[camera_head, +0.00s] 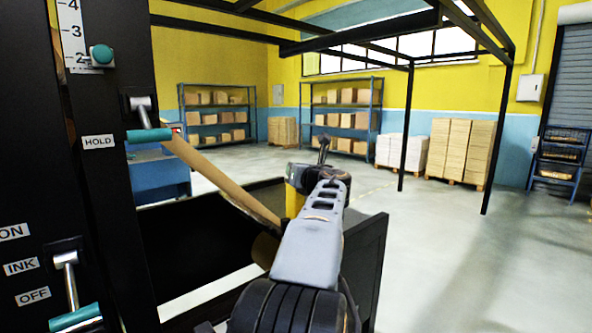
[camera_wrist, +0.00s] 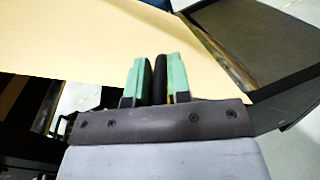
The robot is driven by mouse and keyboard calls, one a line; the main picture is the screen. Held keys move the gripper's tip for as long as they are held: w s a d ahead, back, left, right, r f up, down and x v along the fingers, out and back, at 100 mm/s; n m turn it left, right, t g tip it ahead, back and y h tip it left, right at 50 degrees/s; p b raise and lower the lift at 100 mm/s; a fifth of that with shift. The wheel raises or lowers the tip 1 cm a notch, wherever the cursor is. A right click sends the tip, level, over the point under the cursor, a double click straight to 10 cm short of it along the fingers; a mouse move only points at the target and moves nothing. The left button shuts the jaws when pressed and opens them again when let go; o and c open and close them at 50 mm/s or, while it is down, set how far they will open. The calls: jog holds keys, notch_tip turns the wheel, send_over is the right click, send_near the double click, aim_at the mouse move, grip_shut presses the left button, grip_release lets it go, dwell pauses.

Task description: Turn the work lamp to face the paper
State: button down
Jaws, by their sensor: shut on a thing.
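In the wrist view, the green fingers of my gripper (camera_wrist: 157,80) are shut on a thin black upright bar (camera_wrist: 160,78). The bar may be part of the work lamp, but the lamp's head and facing cannot be made out. The tan kraft paper (camera_wrist: 95,38) spreads behind the fingers in the wrist view. In the head view the paper (camera_head: 215,178) runs as a slanting band down to the right, towards a dark frame. My arm hides its lower end, and my fingers cannot be made out there.
A black machine panel at the left carries a HOLD lever (camera_head: 149,135) and an INK lever (camera_head: 75,316) with teal grips. A dark frame side (camera_head: 365,265) stands right of my arm. Shelves (camera_head: 341,118) and stacked pallets (camera_head: 461,150) stand far back. The floor at right is open.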

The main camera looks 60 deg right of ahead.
jog(key=shift+w+d+n+t+y, duration=0.15)
jog(key=shift+n+t+y, duration=0.4)
jog(key=shift+y, duration=0.3)
jog(key=shift+w+d+n+t+y, duration=0.1)
jog(key=shift+n+t+y, duration=0.25)
jog(key=shift+n+y, duration=0.4)
jog(key=shift+y, duration=0.4)
jog(key=shift+w, duration=0.1)
jog(key=c, duration=1.1)
grip_release()
jog(key=b+v, duration=0.3)
jog(key=v, duration=1)
jog(key=shift+s+b, duration=0.3)
jog(key=shift+s, duration=0.1)
